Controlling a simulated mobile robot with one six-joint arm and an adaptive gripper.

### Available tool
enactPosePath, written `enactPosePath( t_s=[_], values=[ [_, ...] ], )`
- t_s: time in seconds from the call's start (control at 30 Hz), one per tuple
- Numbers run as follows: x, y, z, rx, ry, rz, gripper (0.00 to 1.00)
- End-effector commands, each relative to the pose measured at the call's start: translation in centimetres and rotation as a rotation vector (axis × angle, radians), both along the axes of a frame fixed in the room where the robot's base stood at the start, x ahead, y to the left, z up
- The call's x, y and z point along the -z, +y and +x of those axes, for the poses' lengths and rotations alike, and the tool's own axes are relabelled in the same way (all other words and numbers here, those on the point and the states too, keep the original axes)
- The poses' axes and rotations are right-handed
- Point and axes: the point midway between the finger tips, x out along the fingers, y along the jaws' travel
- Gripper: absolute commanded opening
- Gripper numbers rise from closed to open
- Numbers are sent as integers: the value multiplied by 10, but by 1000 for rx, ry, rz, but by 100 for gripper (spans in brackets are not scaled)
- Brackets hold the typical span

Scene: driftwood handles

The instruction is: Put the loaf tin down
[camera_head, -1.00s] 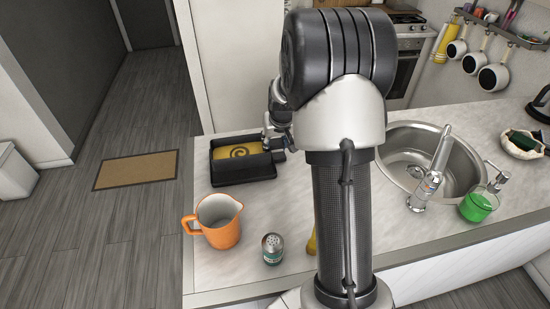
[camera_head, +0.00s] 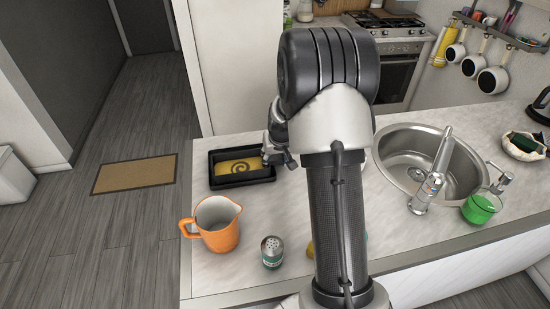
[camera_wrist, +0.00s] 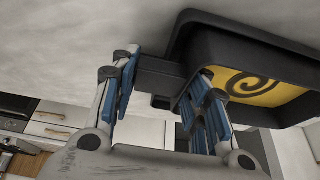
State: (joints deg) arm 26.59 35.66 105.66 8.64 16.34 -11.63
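The loaf tin (camera_head: 216,181) is black and rectangular, with yellow contents marked by a dark spiral. In the head view it sits level on the counter, left of my arm. In the wrist view the tin (camera_wrist: 235,38) is at upper right, with a dark handle tab (camera_wrist: 158,76) reaching toward my fingers. My gripper (camera_head: 278,158) is at the tin's right end.
An orange jug (camera_head: 217,228) and a shaker (camera_head: 272,252) stand in front of the tin on the counter (camera_head: 220,270). A yellow item is partly hidden behind my arm. The sink (camera_head: 455,178) and a green soap container (camera_head: 480,208) are at right.

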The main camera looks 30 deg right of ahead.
Motion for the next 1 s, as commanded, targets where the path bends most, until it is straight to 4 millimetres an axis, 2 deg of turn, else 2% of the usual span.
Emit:
enactPosePath(
  t_s=[0.23, 0.6, 0.77, 1.0],
  values=[
    [-1, 0, 0, 0, -1, 0, 59],
    [-5, 0, 0, 0, -1, 0, 59],
    [-28, 2, -7, 0, -5, -2, 59],
    [-77, 9, -27, 1, -3, -2, 59]
  ],
)
